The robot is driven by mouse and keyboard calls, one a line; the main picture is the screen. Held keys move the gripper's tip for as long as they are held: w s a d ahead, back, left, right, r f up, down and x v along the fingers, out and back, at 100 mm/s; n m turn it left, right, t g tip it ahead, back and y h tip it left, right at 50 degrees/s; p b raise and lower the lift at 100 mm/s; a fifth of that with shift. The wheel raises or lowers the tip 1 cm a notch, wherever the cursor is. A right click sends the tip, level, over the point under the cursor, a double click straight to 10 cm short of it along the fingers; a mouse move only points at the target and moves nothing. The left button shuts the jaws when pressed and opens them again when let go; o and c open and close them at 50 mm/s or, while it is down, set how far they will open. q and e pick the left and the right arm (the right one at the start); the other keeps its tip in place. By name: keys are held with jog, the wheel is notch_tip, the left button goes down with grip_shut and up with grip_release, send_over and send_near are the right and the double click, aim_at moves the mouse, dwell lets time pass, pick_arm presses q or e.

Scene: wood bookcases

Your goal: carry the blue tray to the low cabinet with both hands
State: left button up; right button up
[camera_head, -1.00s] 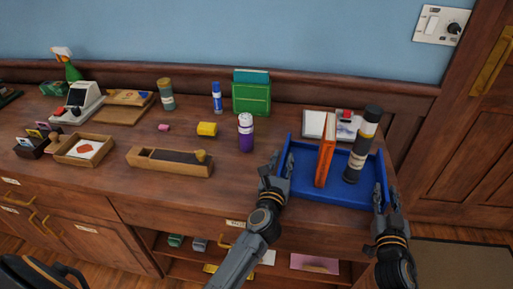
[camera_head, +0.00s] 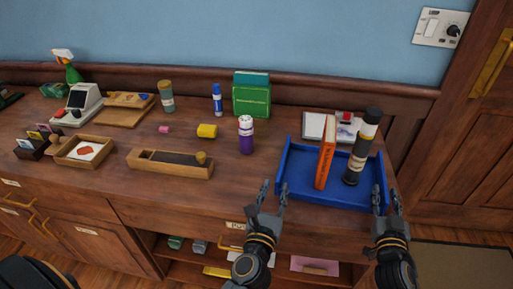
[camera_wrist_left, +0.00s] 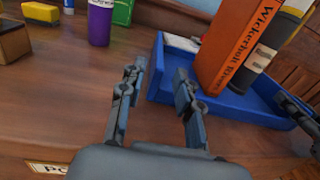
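The blue tray (camera_head: 330,198) rests on the wooden counter at the right. An orange book (camera_head: 325,165) and a dark cylinder with a pale band (camera_head: 362,147) stand in it. I cannot tell which furniture is the low cabinet.
A purple bottle (camera_head: 246,135) stands left of the tray, with a green box (camera_head: 252,97) behind. A long wooden box (camera_head: 165,168) lies further left. An open shelf (camera_head: 215,262) is below the counter. A door is at right.

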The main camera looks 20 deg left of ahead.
pick_arm(q)
jog(key=shift+s+d, duration=0.1)
jog(key=shift+s, duration=0.45)
pick_arm(e)
jog(key=shift+s, duration=0.35)
jog(key=s+d, duration=0.2)
jog(key=s, duration=0.9)
jog(key=shift+s, duration=0.15)
